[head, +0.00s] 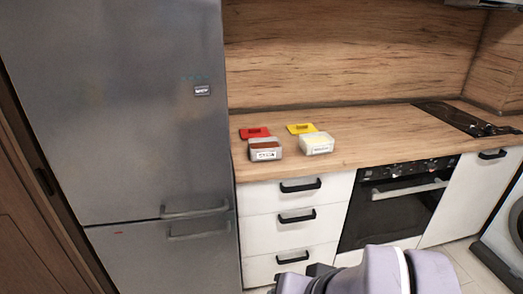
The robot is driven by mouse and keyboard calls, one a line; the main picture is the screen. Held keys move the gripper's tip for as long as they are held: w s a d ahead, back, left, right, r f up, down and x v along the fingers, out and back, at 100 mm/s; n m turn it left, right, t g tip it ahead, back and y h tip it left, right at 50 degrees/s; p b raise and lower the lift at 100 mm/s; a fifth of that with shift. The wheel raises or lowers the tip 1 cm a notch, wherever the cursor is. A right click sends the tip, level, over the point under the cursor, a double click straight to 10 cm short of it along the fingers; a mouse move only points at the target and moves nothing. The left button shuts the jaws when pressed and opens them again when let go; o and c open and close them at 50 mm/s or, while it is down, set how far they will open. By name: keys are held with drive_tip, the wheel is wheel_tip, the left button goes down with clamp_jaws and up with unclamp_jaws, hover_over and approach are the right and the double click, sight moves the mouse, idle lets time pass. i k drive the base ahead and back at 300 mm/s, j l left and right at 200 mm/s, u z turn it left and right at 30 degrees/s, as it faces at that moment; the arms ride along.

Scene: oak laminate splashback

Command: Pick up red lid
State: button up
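A red lid (255,132) lies flat on the wooden countertop near the fridge, behind a clear container with dark red-brown contents (265,151). The lid and that container are close together; I cannot tell whether they touch. My arm shows at the bottom of the head view, in front of the lower cabinets and well away from the lid. A dark part at its left end may be my gripper (319,270), but its fingers cannot be made out. Nothing held can be seen.
A yellow lid (301,128) and a container with pale yellow contents (316,144) stand just right of the red lid. The tall fridge (130,120) borders the counter (375,140) on the left. A black hob (465,119) is at the right. The counter between is clear.

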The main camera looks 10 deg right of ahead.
sight(246, 134)
drive_tip(key=i+l+u, duration=0.15)
drive_tip(key=i+l, duration=0.2)
drive_tip(key=i, duration=0.3)
drive_tip(key=i+l+u, duration=0.1)
drive_tip(key=i+l, duration=0.3)
drive_tip(key=i, duration=0.25)
drive_tip(key=i+l+u, duration=0.15)
drive_tip(key=i+l, duration=0.3)
drive_tip(key=i, duration=0.15)
